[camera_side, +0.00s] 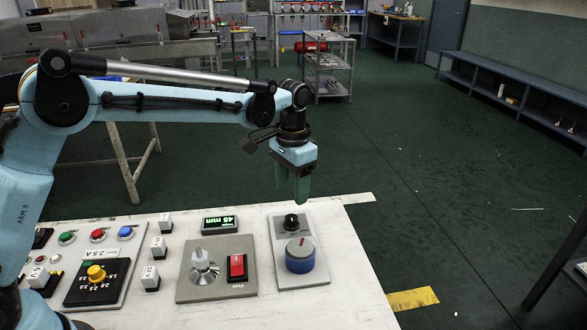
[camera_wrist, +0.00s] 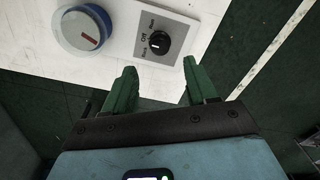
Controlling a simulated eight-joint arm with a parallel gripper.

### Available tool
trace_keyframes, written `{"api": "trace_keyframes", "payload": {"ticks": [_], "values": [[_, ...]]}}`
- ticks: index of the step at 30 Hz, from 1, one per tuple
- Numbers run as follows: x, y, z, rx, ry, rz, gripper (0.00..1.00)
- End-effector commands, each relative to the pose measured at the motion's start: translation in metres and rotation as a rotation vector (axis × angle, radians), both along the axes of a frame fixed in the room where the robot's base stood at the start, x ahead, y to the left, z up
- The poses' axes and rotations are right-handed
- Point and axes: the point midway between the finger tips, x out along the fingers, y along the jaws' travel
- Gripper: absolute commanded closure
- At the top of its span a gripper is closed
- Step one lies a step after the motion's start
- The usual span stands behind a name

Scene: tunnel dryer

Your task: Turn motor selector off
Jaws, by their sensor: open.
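The selector is a small black rotary knob (camera_side: 291,221) on a light grey plate (camera_side: 314,223) at the right end of the white panel. In the wrist view the knob (camera_wrist: 159,43) shows a short pale mark and has several labels on its left side, one reading "Off". Which label the mark points to is hard to tell. My gripper (camera_side: 291,195) has green fingers pointing down, above and apart from the knob. In the wrist view the open, empty fingers (camera_wrist: 160,67) have the knob just beyond their tips, between them sideways.
A large blue-and-white dial (camera_side: 300,256) sits beside the knob on the same plate. A red rocker switch (camera_side: 237,267), a metal cone-shaped part (camera_side: 201,263) and a green-lit display reading 45 mm (camera_side: 219,224) are to the left. Open air surrounds my gripper.

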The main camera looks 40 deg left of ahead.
Motion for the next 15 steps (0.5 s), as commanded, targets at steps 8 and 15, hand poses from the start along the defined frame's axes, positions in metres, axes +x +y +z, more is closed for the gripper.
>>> {"api": "trace_keyframes", "payload": {"ticks": [8,15], "values": [[0.000,-0.001,0.037,0.000,0.000,0.000,0.43],[0.000,-0.001,0.044,0.000,0.000,0.000,0.43]]}}
